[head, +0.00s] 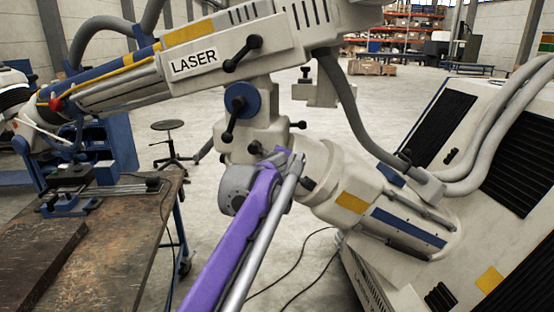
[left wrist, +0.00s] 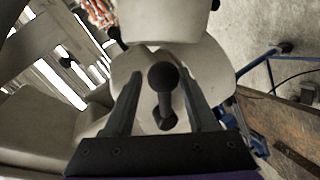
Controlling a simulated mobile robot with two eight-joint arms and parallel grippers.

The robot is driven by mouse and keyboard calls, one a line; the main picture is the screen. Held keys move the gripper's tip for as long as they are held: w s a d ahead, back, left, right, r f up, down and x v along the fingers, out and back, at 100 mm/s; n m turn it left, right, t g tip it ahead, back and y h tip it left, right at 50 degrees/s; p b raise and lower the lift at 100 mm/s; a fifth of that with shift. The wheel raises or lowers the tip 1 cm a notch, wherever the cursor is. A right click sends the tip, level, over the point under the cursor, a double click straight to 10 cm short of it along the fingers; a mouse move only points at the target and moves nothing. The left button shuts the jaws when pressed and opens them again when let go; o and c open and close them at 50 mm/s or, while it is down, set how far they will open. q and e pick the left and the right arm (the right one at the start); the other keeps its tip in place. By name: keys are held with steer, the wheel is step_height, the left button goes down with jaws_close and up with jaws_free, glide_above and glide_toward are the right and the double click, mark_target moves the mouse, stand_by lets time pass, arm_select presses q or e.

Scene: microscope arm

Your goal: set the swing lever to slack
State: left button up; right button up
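The pale microscope arm (head: 180,75), marked LASER, spans the head view from its column at the right. It bears several black levers: one on the LASER housing (head: 243,53) and one on the blue disc (head: 236,110) below. In the left wrist view a black ball-ended lever (left wrist: 163,80) stands on a pale round joint, between the two fingers of my left gripper (left wrist: 160,86). The fingers are open, one on each side, with gaps visible. Which lever of the head view this is, I cannot tell. My purple left arm reaches the lower joint; its fingertips are hidden there. My right gripper is not in view.
A worn workbench (head: 110,245) with blue fixtures stands at the left. A white cabinet (head: 510,190) with thick grey hoses fills the right. A black stool (head: 168,126) stands behind. Cables lie on the floor below the joint.

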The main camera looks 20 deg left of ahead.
arm_select(q)
steer(key=shift+s+a, duration=0.2)
steer(key=shift+s, duration=0.05)
steer(key=v, duration=1)
steer(key=shift+s+d+r+b, duration=0.15)
steer(key=shift+d+b, duration=0.15)
